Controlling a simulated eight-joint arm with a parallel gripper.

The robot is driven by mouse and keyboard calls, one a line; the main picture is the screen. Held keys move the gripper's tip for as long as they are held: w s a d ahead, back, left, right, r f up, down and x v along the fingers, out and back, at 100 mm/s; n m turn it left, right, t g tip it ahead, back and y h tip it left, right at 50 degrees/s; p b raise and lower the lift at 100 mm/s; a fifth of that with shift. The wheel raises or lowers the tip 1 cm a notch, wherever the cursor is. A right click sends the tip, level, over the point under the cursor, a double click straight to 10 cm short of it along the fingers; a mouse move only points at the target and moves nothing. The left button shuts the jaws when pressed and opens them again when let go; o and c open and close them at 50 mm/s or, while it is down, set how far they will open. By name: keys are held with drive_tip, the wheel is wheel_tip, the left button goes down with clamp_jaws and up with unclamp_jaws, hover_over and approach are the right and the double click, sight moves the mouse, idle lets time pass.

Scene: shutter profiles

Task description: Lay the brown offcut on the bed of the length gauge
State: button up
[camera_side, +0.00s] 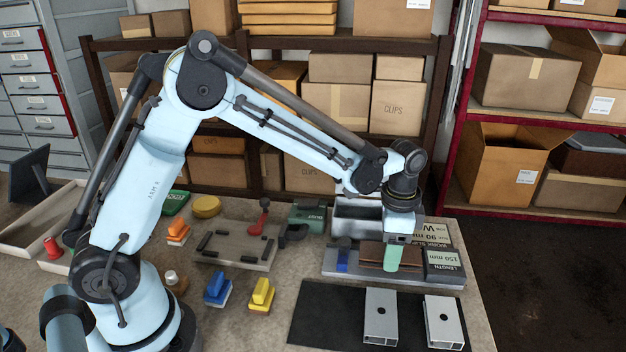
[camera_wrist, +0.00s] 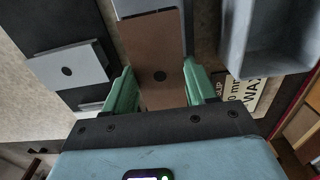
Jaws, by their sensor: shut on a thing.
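My gripper (camera_side: 392,262) points down with green fingers and is shut on the offcut. In the wrist view the offcut (camera_wrist: 152,50), flat with a dark round hole, sits between both fingers of the gripper (camera_wrist: 160,88). I cannot tell whether its underside touches the bed. The near finger hides part of it in the side view.
Two grey profiles (camera_side: 380,317) (camera_side: 444,323) lie on the dark mat (camera_side: 325,315) in front of the gauge. An open grey bin (camera_side: 358,222) stands behind it. Yellow and blue blocks (camera_side: 261,295) (camera_side: 217,289) and a grey fixture (camera_side: 235,248) are to the left.

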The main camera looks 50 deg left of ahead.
drive_tip(key=shift+f, duration=0.6)
drive_tip(key=shift+f, duration=0.15)
drive_tip(key=o, duration=1.1)
drive_tip(key=shift+c, duration=0.2)
wheel_tip(320, 180, up, 12)
drive_tip(key=s+a+n+t, duration=0.3)
drive_tip(key=s+a+n, duration=0.1)
drive_tip(key=s, duration=0.3)
drive_tip(key=s+a+n+t, duration=0.4)
drive_tip(key=s+n, duration=0.1)
drive_tip(key=s, duration=0.3)
drive_tip(key=shift+a, duration=0.2)
